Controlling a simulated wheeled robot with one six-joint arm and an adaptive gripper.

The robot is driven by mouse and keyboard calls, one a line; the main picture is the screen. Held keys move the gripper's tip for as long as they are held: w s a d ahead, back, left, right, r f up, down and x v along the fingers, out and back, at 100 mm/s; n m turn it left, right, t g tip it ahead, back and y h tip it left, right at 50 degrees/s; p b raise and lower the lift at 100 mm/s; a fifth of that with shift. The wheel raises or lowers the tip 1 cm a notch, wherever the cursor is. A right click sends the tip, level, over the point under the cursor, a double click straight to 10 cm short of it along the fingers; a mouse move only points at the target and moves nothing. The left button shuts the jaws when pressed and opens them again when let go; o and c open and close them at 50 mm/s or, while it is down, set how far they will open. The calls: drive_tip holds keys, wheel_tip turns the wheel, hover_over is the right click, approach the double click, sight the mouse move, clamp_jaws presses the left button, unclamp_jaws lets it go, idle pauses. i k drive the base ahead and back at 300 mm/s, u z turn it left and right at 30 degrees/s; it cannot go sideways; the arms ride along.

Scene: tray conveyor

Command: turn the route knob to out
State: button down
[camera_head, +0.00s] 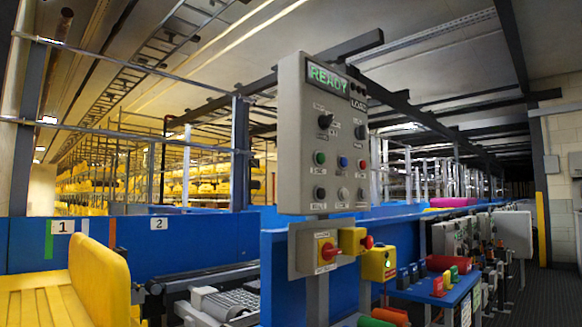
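A grey control panel (290,140) stands upright on a post near the picture's middle, with a lit green READY display (327,77) at its top. Below the display are two black rotary knobs, a left one (325,121) and a right one (360,132). Their labels are too small to read, so I cannot tell which is the route knob or where it points. Under them sit a green button (319,158), a blue button (342,161) and a red button (362,163), with another row of controls below. My gripper is not in view.
Below the panel are a red switch (327,250) and yellow boxes (379,264). A yellow tray (70,280) is at lower left, before a blue wall (30,245). A shelf with coloured items (438,288) is at lower right. Dark floor (553,295) is open at far right.

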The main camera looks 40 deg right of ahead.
sight(325, 122)
drive_tip(key=u, duration=0.3)
drive_tip(key=k, duration=0.8)
drive_tip(key=z, duration=1.4)
drive_tip(key=i, duration=0.5)
drive_tip(key=z, duration=0.05)
